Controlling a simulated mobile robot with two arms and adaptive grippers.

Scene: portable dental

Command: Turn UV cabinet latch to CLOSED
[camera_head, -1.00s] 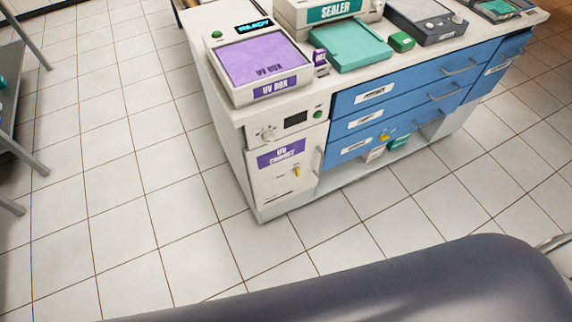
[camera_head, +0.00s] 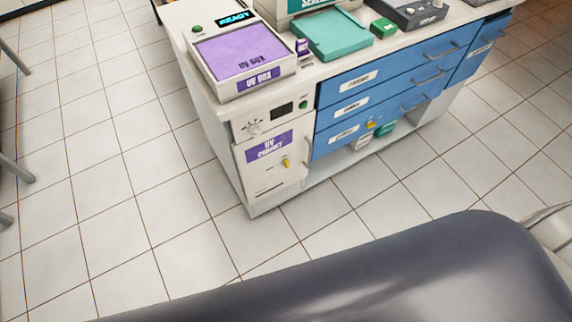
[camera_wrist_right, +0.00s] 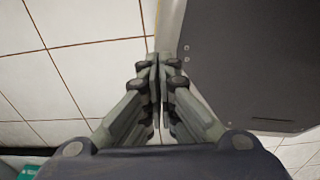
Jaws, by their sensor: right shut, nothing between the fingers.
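The UV cabinet (camera_head: 268,178) is the white unit with a purple label at the left end of the counter in the head view. Its yellow latch (camera_head: 286,163) sits on the door below and right of the label; its exact setting is too small to read. The door appears flush with the cabinet front. My right gripper (camera_wrist_right: 158,62) is in the right wrist view, with its fingers together and nothing between them. A dark grey panel lies just right of the fingertips. Neither gripper shows in the head view, and my left gripper is out of view.
A purple-topped UV box (camera_head: 240,52) reading READY stands on the counter above the cabinet. Blue drawers (camera_head: 385,85) with handles are to its right. A dark padded surface (camera_head: 340,270) fills the foreground. Tiled floor (camera_head: 110,200) is clear left of the cabinet.

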